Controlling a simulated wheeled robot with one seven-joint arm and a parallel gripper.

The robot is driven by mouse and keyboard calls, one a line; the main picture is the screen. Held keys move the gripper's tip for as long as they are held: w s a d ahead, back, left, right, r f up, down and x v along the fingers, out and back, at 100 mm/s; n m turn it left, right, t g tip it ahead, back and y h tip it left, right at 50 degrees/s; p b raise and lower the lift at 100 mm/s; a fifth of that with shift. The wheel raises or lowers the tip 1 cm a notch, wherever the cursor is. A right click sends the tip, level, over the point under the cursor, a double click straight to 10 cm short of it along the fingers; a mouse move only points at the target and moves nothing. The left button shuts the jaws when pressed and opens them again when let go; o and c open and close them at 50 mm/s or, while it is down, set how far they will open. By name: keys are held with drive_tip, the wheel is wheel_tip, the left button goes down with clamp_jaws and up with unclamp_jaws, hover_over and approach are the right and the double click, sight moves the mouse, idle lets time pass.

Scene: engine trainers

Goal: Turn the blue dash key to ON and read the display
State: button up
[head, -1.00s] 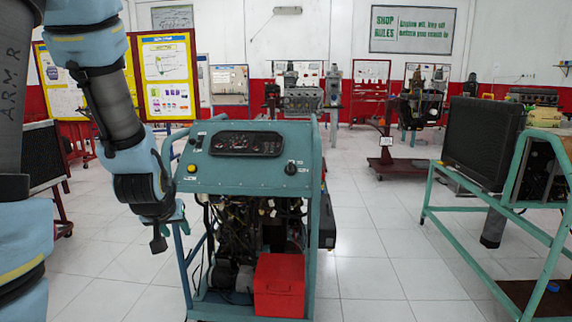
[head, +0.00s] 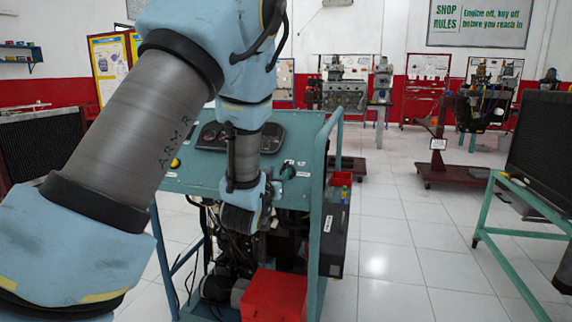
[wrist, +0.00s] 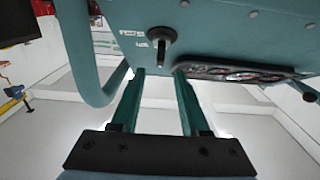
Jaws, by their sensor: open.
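The dash key (wrist: 160,38) looks dark, nearly black, in the wrist view and stands out from the teal panel, with small white labels beside it. It shows small in the head view (head: 287,171), right of my arm. The gauge display (wrist: 240,74) is a dark cluster of round dials; in the head view (head: 212,136) my arm covers part of it. No reading is legible. My gripper (wrist: 158,72) is open and empty, its two teal fingers pointing at the panel just short of the key, with the key roughly in line with the gap. In the head view my arm hides the fingers.
The teal engine stand (head: 319,230) has a tube frame on its sides. A red box (head: 273,296) sits low at its front. A radiator on a green stand (head: 510,235) is at the right. White floor is clear between them.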

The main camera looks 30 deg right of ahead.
sight(284, 166)
drive_tip(key=p+x, duration=0.1)
drive_tip(key=x, duration=0.6)
drive_tip(key=shift+w+d, duration=0.2)
drive_tip(key=shift+w, duration=0.05)
clamp_jaws()
idle(0.3)
